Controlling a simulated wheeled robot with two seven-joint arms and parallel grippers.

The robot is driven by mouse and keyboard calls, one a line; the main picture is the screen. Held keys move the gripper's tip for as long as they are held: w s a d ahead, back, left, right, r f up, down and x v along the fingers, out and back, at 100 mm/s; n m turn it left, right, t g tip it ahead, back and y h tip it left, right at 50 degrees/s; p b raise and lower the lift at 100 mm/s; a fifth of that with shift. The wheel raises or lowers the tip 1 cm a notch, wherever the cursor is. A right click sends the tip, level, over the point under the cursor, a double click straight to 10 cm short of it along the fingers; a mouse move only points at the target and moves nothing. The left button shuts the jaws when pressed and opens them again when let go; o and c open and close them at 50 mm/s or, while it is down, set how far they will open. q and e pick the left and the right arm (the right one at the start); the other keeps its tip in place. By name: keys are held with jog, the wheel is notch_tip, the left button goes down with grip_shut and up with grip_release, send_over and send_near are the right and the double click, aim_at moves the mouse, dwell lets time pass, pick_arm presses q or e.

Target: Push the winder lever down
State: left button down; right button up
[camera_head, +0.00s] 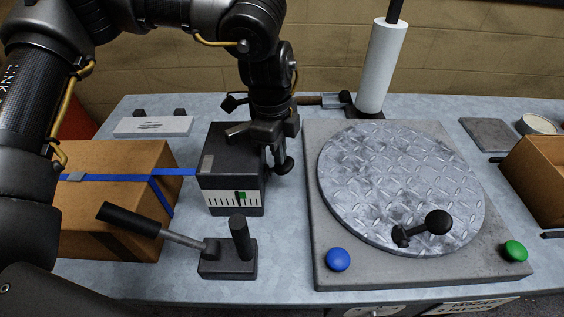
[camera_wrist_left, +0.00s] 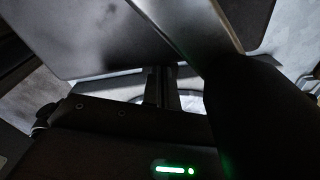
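A dark box-shaped unit (camera_head: 232,170) with a white scale and a green marker stands left of centre, and a blue strap (camera_head: 178,172) runs into it. A small black-knobbed lever (camera_head: 284,166) shows at its right side. In front, a lever with a black grip (camera_head: 130,219) and metal shaft tilts up to the left from a dark base (camera_head: 228,263). I cannot tell which is the winder lever. My left gripper (camera_head: 268,138) points down at the unit's right side, by the knobbed lever. Its fingers are not clear in either view, so contact and opening are hidden. My right gripper is not in view.
A cardboard box (camera_head: 95,190) wrapped by the blue strap stands at left. A round metal plate (camera_head: 395,180) with a black-knobbed handle (camera_head: 437,222) fills the right middle, near blue (camera_head: 338,259) and green (camera_head: 515,250) buttons. A white roll (camera_head: 382,65) stands behind.

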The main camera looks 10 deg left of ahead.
pick_arm(q)
notch_tip(320, 180, down, 3)
jog(key=shift+r+b, duration=0.1)
jog(key=shift+b, duration=0.55)
jog(key=shift+w+r, duration=0.1)
jog(key=shift+r, duration=0.1)
jog(key=shift+a+r+p, duration=0.15)
jog(key=shift+a+p, duration=0.05)
jog(key=shift+p, duration=0.15)
jog(key=shift+w+a+r+p, duration=0.1)
jog(key=shift+a+r+p, duration=0.4)
jog(key=shift+a, duration=0.3)
jog(key=shift+w+a, duration=0.15)
jog(key=shift+a, duration=0.15)
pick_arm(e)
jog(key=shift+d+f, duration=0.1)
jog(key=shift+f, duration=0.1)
